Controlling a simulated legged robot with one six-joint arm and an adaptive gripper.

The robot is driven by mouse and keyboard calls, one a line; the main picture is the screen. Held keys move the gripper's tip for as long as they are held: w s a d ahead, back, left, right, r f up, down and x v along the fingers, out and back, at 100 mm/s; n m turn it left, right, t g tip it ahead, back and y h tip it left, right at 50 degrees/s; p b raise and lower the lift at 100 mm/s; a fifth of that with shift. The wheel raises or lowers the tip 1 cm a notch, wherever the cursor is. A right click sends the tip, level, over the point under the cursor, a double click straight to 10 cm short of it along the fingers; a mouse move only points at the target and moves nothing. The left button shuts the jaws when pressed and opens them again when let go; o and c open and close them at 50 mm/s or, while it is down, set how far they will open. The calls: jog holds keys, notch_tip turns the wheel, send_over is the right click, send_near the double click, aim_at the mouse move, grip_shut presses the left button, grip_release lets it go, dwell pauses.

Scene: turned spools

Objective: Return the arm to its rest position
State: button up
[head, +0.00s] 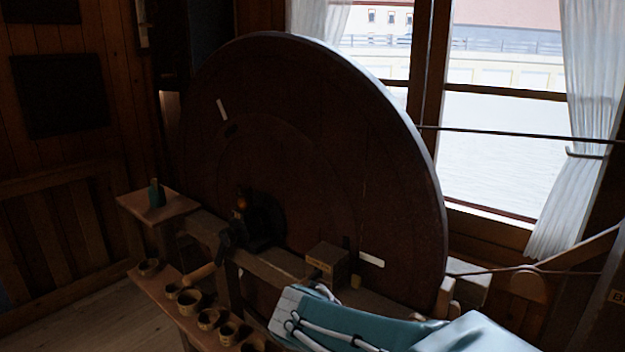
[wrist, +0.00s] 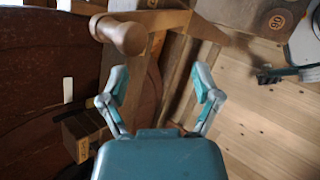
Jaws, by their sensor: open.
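My gripper (wrist: 160,82) shows in the wrist view with its two teal and grey fingers spread apart. It is open, and nothing is held between the fingertips. A rounded wooden knob (wrist: 122,36) lies beyond the left fingertip; I cannot tell how far away it is. In the head view, teal parts of my arm (head: 385,328) lie low at the bottom right, in front of the bench. The fingertips cannot be made out clearly there.
A large dark wheel (head: 310,150) stands behind a wooden bench (head: 275,262). A small wooden block (head: 328,262) sits on it. Several small cups (head: 189,301) stand on a low shelf (head: 150,283). A window (head: 500,150) is behind. Bare floor (wrist: 255,120) shows in the wrist view.

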jog(key=s+d+r+m+t+y, duration=0.1)
jog(key=s+d+m+y, duration=0.1)
jog(key=s+m+y, duration=0.2)
jog(key=s+d+r+m+t+y, duration=0.1)
jog(key=s+m+y, duration=0.3)
jog(key=s+m, duration=0.4)
jog(key=shift+s+d+m, duration=0.4)
jog(key=shift+s, duration=0.25)
jog(key=shift+o, duration=0.2)
dwell(0.5)
